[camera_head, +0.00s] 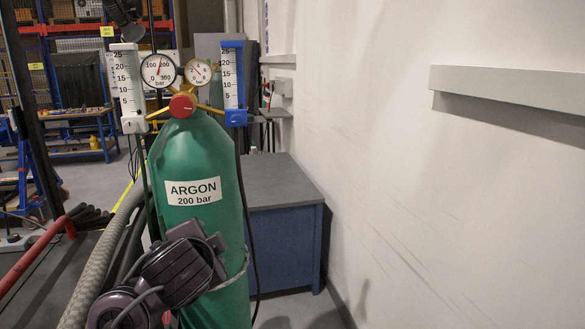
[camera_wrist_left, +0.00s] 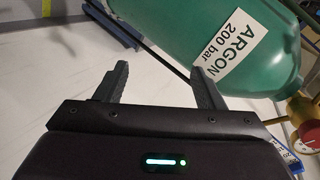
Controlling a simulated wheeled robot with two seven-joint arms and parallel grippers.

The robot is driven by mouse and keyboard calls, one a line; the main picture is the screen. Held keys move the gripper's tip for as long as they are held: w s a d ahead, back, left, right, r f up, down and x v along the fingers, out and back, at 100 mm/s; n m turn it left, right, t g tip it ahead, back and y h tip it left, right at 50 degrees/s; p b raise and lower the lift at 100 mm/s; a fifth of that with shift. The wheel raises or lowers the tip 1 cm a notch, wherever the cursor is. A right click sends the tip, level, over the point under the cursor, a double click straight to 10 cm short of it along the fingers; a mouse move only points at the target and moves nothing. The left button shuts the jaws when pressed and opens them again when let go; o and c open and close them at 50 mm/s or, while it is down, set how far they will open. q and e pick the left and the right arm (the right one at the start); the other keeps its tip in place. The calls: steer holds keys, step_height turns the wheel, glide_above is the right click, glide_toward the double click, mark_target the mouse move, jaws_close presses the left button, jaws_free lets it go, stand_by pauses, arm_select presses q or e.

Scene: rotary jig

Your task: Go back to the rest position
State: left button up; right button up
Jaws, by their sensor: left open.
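A green argon bottle (camera_head: 195,225), labelled "ARGON 200 bar", stands upright in the middle of the head view. It carries a red knob (camera_head: 182,105), two round gauges (camera_head: 158,71) and two scale tubes, one white (camera_head: 128,85) and one blue (camera_head: 232,80). Dark arm parts that look like mine cross in front of its lower left. The fingers of my left gripper cannot be made out there. In the left wrist view my left gripper (camera_wrist_left: 158,68) is open, with nothing between its fingers. The bottle (camera_wrist_left: 265,75) lies behind and beside its right finger; contact cannot be told. My right gripper is not in view.
A blue cabinet with a grey top (camera_head: 285,235) stands behind the bottle against the white wall (camera_head: 390,130). A ledge (camera_head: 510,86) sticks out from the wall. A thick grey hose (camera_head: 97,268) and a red bar (camera_head: 35,257) are at the left. Shelves and a workbench stand farther back.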

arm_select(q)
steer(key=s+f+n+g+h, duration=0.1)
steer(key=s+f+n+g, duration=0.15)
steer(key=s+f, duration=0.5)
steer(key=s+f+n+g, duration=0.2)
steer(key=s+f+g, duration=0.15)
steer(key=f, duration=0.65)
steer(key=s+a+f+n+g, duration=0.2)
steer(key=s+f, duration=0.3)
steer(key=s, duration=0.3)
steer(key=s+a+f+n+g, duration=0.1)
steer(key=s+f+n, duration=0.2)
steer(key=s+f, duration=0.35)
steer(key=s+f+g, duration=0.1)
steer(key=s+f, duration=0.1)
steer(key=f, duration=1.3)
steer(key=s+f+g, duration=0.1)
steer(key=s+f, duration=0.1)
steer(key=f, duration=1.4)
steer(key=s+a+f, duration=0.2)
steer(key=s+f, duration=0.6)
steer(key=s, duration=0.1)
steer(key=s+a+f+g, duration=0.1)
steer(key=s+f, duration=0.7)
steer(key=s, duration=0.1)
steer(key=shift+s+a+h, duration=0.25)
steer(key=shift+a+h, duration=0.05)
steer(key=shift+a, duration=0.05)
steer(key=shift+f+m, duration=0.1)
steer(key=shift+m, duration=0.15)
